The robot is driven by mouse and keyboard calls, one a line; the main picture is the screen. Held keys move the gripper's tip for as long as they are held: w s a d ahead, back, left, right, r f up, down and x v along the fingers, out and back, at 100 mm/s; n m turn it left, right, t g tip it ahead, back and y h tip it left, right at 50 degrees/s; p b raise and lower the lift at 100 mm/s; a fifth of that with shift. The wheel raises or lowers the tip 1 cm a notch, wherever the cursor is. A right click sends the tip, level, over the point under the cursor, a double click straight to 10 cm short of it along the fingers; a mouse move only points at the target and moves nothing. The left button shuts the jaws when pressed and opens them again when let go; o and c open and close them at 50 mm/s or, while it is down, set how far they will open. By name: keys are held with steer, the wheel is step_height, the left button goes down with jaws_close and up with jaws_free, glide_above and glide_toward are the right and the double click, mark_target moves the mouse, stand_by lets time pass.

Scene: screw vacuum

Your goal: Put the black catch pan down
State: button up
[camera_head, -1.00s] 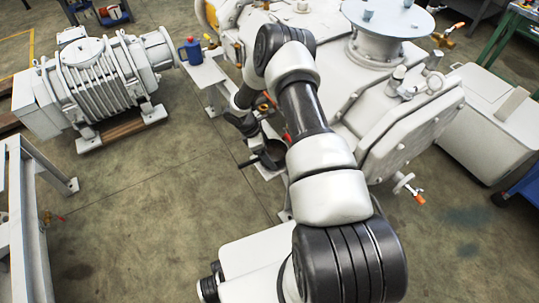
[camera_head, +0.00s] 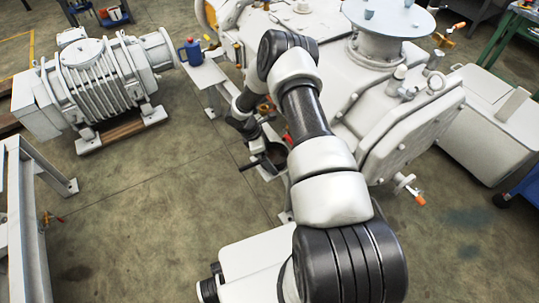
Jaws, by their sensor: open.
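The black catch pan (camera_head: 277,155) is low beside the white machine, on a light support near the floor. Its dark handle (camera_head: 247,166) points left, and my arm hides part of its right side. My gripper (camera_head: 252,144) is open, just left of the pan and above its handle. From this view I cannot tell whether a finger still touches the pan.
The large white machine (camera_head: 395,130) stands close on the right, with an orange-handled valve (camera_head: 416,196) low on its side. A blue can (camera_head: 194,51) stands on a white bench (camera_head: 203,75). A grey finned pump (camera_head: 98,75) sits at left. The floor between is clear.

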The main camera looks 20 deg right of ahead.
steer(key=p+v, duration=0.2)
steer(key=v, duration=1)
steer(key=shift+d+r, duration=0.1)
